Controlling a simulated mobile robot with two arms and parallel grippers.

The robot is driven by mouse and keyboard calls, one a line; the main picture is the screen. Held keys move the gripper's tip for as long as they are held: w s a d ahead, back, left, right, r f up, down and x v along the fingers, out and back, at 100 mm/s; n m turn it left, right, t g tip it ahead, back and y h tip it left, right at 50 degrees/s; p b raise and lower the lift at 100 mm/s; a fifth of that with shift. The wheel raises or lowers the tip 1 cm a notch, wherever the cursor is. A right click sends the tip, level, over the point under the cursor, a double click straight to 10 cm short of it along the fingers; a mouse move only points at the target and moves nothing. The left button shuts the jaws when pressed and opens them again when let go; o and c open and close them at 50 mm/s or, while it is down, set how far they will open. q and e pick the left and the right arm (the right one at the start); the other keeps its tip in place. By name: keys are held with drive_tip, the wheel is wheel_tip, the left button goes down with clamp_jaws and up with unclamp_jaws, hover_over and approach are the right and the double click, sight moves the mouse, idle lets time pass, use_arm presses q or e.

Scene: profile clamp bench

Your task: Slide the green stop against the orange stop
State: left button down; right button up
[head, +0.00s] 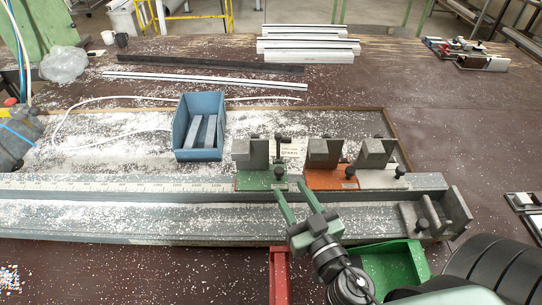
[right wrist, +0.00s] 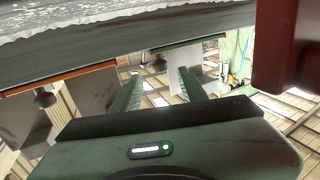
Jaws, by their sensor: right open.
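The green stop (head: 262,179), a green base with a grey block and black knobs, sits on the rail at the bench middle. The orange stop (head: 330,179) sits to its right, with a narrow gap between them. My right gripper (head: 290,186) is open and empty, its fingertips low in front of the green stop's right end and the gap. In the right wrist view the scene is inverted: the open fingers (right wrist: 160,74) point toward the green stop (right wrist: 187,46), and the orange stop (right wrist: 62,78) is at left. I cannot tell whether the fingers touch anything. My left gripper is out of view.
A grey stop (head: 383,178) stands right of the orange one. The rail (head: 130,187) carries a scale and white chips. A blue bin (head: 200,105) stands behind. A red post (head: 279,275) and a green bin (head: 405,262) are in front, near my right arm.

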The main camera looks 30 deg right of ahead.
sight(281, 174)
drive_tip(key=shift+w+r, duration=0.1)
drive_tip(key=shift+w, duration=0.15)
drive_tip(key=shift+w+r+p, duration=0.15)
drive_tip(key=shift+w+p, duration=0.15)
drive_tip(key=shift+p, duration=0.2)
drive_tip(key=w+p, duration=0.1)
drive_tip(key=w, duration=0.2)
drive_tip(key=w+p, duration=0.2)
drive_tip(key=w, duration=0.1)
drive_tip(key=shift+d, duration=0.2)
drive_tip(key=shift+w, duration=0.2)
clamp_jaws()
idle(0.4)
